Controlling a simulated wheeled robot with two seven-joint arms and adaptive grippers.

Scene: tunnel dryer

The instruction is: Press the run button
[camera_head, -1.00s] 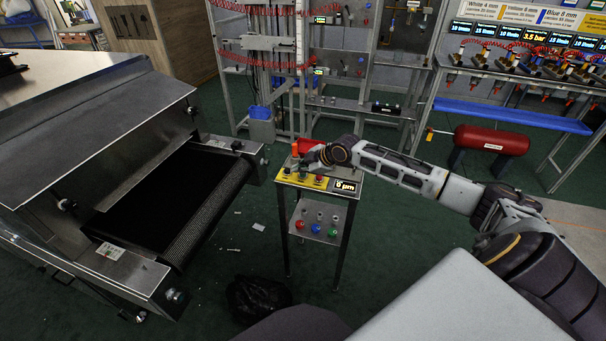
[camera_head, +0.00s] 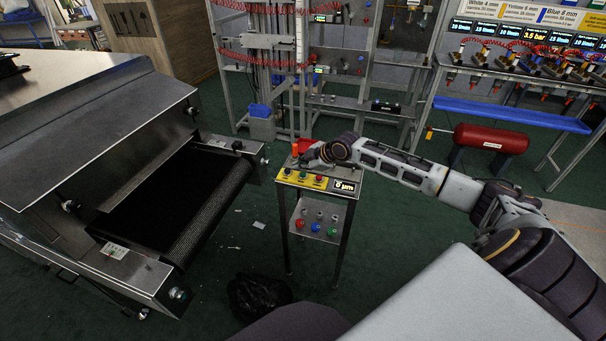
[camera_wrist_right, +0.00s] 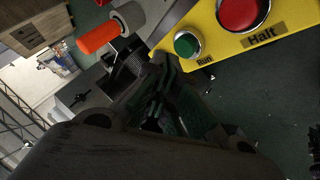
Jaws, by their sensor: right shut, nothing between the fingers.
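The green run button (camera_wrist_right: 186,44), labelled "Run", sits on a yellow panel (camera_wrist_right: 212,44) in the right wrist view. The larger red Halt button (camera_wrist_right: 239,12) is beside it. In the head view the yellow panel (camera_head: 301,180) tops a small metal stand. My right gripper (camera_head: 306,158) is over the back left of this stand. In the wrist view its shut fingers (camera_wrist_right: 162,66) are just left of and below the run button, with a visible gap in the picture; their height above the panel is unclear. My left gripper is not in view.
An orange-ended cylinder (camera_wrist_right: 98,38) is close to the fingers. A "0 µm" display (camera_head: 345,186) is right of the panel, and a lower button box (camera_head: 318,222) hangs below. A dryer conveyor (camera_head: 185,205) is left; a black bag (camera_head: 258,295) lies on the floor.

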